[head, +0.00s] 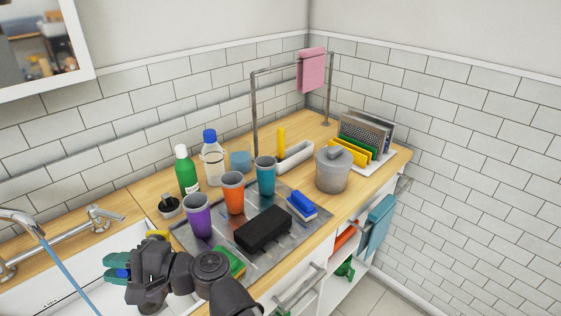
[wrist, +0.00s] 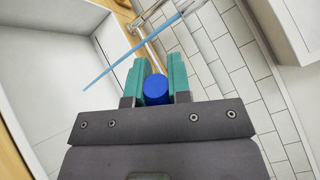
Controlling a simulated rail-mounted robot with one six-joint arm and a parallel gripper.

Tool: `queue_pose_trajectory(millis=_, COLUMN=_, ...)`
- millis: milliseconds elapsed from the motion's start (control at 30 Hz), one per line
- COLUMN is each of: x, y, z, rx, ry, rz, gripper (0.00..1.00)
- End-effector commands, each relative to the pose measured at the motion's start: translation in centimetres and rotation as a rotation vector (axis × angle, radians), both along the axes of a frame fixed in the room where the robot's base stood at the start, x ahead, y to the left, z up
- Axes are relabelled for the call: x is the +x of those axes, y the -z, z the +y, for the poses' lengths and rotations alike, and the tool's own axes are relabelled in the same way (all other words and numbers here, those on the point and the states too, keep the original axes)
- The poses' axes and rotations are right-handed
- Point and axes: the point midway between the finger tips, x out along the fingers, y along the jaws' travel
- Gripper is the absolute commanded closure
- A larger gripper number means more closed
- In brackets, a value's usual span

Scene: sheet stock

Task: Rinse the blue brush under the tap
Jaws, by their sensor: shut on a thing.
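My gripper (head: 118,268) is over the white sink (head: 25,297), its teal fingers shut on a blue, round-ended thing. The wrist view shows this blue end (wrist: 156,90) between the fingers; it looks like the handle of the blue brush, and its bristles are hidden. The tap (head: 20,222) at the left is running. Its thin blue water stream (head: 65,274) falls into the sink to the left of my gripper, apart from the fingers. The stream also shows in the wrist view (wrist: 120,62), beyond the fingertips.
A metal drainer (head: 285,234) right of the sink holds purple (head: 198,216), orange (head: 233,192) and teal (head: 265,175) cups, a black block (head: 263,229), another blue brush with white bristles (head: 302,205) and a green sponge (head: 236,262). Bottles stand behind.

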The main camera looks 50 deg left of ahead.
Motion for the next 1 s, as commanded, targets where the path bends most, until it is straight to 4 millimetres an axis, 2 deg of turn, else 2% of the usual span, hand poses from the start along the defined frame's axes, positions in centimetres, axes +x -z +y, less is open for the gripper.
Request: queue_pose_trajectory(millis=1000, x=-7.7, y=0.0, z=2.1, rx=-0.001, ry=0.0, rz=-0.001, gripper=1.0)
